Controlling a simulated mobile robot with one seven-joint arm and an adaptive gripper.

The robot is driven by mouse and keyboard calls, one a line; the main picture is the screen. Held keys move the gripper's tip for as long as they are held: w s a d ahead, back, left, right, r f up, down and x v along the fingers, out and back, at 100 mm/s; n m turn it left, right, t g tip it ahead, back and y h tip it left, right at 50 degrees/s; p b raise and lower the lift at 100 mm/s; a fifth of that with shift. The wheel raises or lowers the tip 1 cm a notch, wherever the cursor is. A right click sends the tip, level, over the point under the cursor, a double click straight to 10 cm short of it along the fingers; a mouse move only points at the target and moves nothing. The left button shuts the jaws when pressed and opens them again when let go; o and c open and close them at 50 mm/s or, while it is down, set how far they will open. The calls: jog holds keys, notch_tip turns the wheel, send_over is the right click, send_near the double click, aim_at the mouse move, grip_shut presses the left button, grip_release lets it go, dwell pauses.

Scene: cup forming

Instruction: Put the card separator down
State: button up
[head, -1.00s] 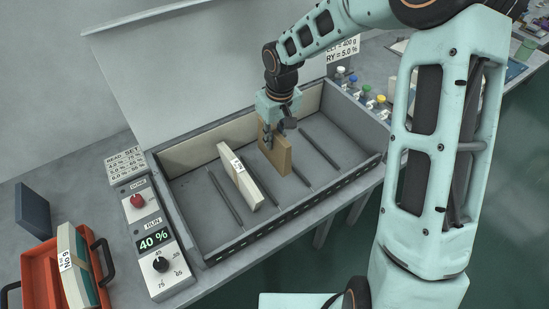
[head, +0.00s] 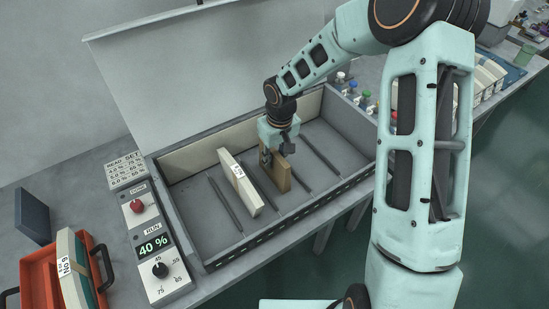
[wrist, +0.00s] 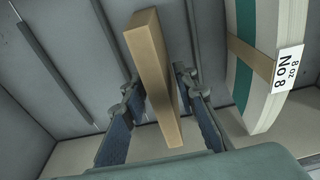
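The card separator, a tan-brown board (head: 281,178), stands upright in the grey tray (head: 212,240), right of the white card stack marked No 8 (head: 240,184). In the wrist view the board (wrist: 150,62) runs between my two fingers. My gripper (head: 278,158) is low over the board; in the wrist view my gripper (wrist: 160,85) has a finger on each side, with narrow gaps showing beside the board. The fingers look open around it. Its lower edge at the tray floor is hard to make out.
Dark rods (head: 321,155) lie across the tray floor. A control box reading 40 % (head: 153,243) stands left of the tray. An orange carrier (head: 38,275) holds another stack, No 9 (head: 72,262). Coloured-cap bottles (head: 352,83) stand behind the tray's right end.

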jog(key=shift+o, duration=0.5)
jog(key=shift+r, duration=0.1)
jog(key=shift+r, duration=0.2)
jog(key=r, duration=0.7)
jog(key=s+d+r, duration=0.1)
jog(key=r, duration=0.3)
jog(key=shift+s+r, duration=0.1)
jog(key=shift+r, duration=0.25)
